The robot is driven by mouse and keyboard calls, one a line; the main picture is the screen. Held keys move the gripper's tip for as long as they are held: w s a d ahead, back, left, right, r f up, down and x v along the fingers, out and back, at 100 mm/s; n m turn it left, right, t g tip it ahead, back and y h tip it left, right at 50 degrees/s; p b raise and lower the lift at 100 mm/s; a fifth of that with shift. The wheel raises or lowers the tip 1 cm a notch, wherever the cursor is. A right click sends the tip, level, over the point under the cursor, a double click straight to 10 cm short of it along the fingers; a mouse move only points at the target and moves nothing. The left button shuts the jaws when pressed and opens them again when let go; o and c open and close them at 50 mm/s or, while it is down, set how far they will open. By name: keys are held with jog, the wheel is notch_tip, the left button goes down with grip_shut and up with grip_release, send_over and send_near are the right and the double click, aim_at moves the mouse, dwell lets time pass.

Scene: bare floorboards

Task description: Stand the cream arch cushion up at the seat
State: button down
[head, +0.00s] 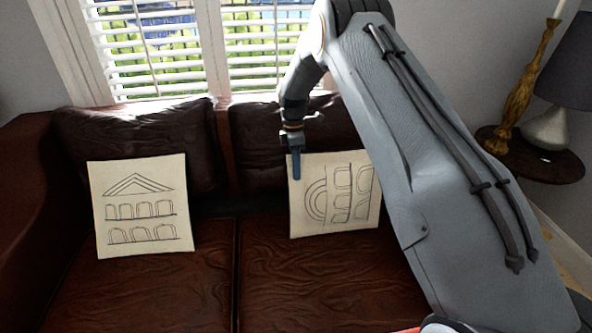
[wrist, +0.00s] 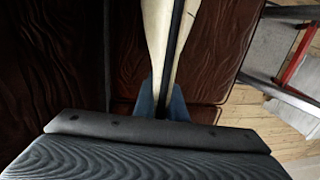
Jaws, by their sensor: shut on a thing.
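The cream arch cushion (head: 335,215) is at the right half of the sofa, its face toward the head camera. Its line drawing is turned on its side, with the big arch at the left and window rows to the right. My gripper (head: 296,165) is shut on its upper left edge, with a blue finger showing in front. In the wrist view the cushion (wrist: 157,35) shows edge-on as cream bands beside a dark strip, between the blue fingers of my gripper (wrist: 162,103). My arm hides part of the right side. I cannot tell whether its lower edge touches the seat.
Another cream cushion with a pediment drawing (head: 140,205) leans upright on the left seat. Dark leather back cushions (head: 140,140) stand behind. The brown seat (head: 320,285) is clear in front. A side table (head: 545,165) with lamps stands at the right.

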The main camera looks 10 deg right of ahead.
jog(key=c, duration=1.7)
grip_release()
jog(key=shift+r, duration=0.1)
jog(key=r, duration=0.2)
jog(key=r+b, duration=0.1)
jog(key=r, duration=0.1)
jog(key=w+r, duration=0.1)
jog(key=r, duration=0.1)
jog(key=shift+w+a+r, duration=0.1)
jog(key=shift+r, duration=0.8)
jog(key=s+d+r+m, duration=0.2)
jog(key=s+m, duration=0.1)
jog(key=s, duration=0.3)
jog(key=s+d+r+m+t, duration=0.1)
jog(key=s+d+r+m, duration=0.1)
jog(key=s+r+m, duration=0.3)
jog(key=s+d+m, duration=0.1)
jog(key=s+m, duration=0.1)
jog(key=s, duration=0.5)
jog(key=s+d+m, duration=0.1)
jog(key=s+m, duration=0.1)
jog(key=s, duration=0.5)
jog(key=s+d+m, duration=0.1)
jog(key=s+m, duration=0.2)
jog(key=s, duration=0.4)
jog(key=s+d+f+m, duration=0.1)
jog(key=s+m, duration=0.2)
jog(key=s, duration=0.4)
jog(key=shift+s+t, duration=0.25)
jog(key=shift+t, duration=0.15)
